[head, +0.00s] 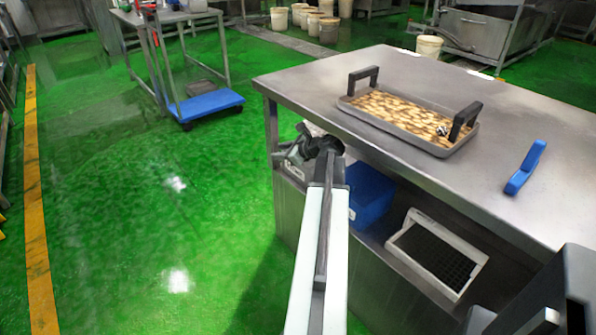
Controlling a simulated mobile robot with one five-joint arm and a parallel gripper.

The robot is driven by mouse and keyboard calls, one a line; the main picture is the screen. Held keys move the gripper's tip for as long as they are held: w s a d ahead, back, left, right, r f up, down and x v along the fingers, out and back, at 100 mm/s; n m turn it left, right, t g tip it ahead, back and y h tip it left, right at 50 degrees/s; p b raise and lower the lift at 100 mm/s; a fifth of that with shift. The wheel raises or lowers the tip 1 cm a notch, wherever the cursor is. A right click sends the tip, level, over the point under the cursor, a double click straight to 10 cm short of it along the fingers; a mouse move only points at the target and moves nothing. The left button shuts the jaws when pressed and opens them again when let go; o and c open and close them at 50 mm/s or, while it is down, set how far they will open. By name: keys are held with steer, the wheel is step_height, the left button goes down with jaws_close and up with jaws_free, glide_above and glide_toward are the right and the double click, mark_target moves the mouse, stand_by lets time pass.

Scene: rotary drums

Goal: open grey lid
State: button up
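A shallow grey tray (378,123) with two upright black handles lies on the steel table, full of yellow-brown pieces (400,110). I cannot make out a separate grey lid on it or elsewhere. My gripper (296,150) is at the end of my pale arm, beside the table's near left corner and around or below the tabletop's edge. It is left of the tray and apart from it. Its fingers are small and dark, partly hidden by my wrist, so their opening is unclear. I see nothing held in it.
The steel table (545,140) has a blue handle-like object (524,168) at right. Below are a blue bin (368,193) and a white crate with black mesh (436,253). Open green floor (130,200) lies left; a blue-shelved cart (205,104) and buckets (329,30) stand behind.

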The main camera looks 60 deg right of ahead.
mark_target(312, 163)
steer(key=s+d+m+h, duration=0.1)
steer(key=s+d+m, duration=0.1)
steer(key=s, duration=0.1)
steer(key=s+d+m+h+b, duration=0.1)
steer(key=s+d+m, duration=0.1)
steer(key=s, duration=0.1)
steer(key=s+d+m, duration=0.2)
steer(key=s+d, duration=0.1)
steer(key=shift+f+t+h, duration=0.15)
steer(key=shift+t+h, duration=0.15)
steer(key=shift+h, duration=0.1)
steer(key=shift+w+a, duration=0.1)
steer(key=b+x, duration=0.3)
steer(key=x, duration=0.4)
steer(key=shift+w+f, duration=0.15)
steer(key=shift+w, duration=0.25)
jaws_close()
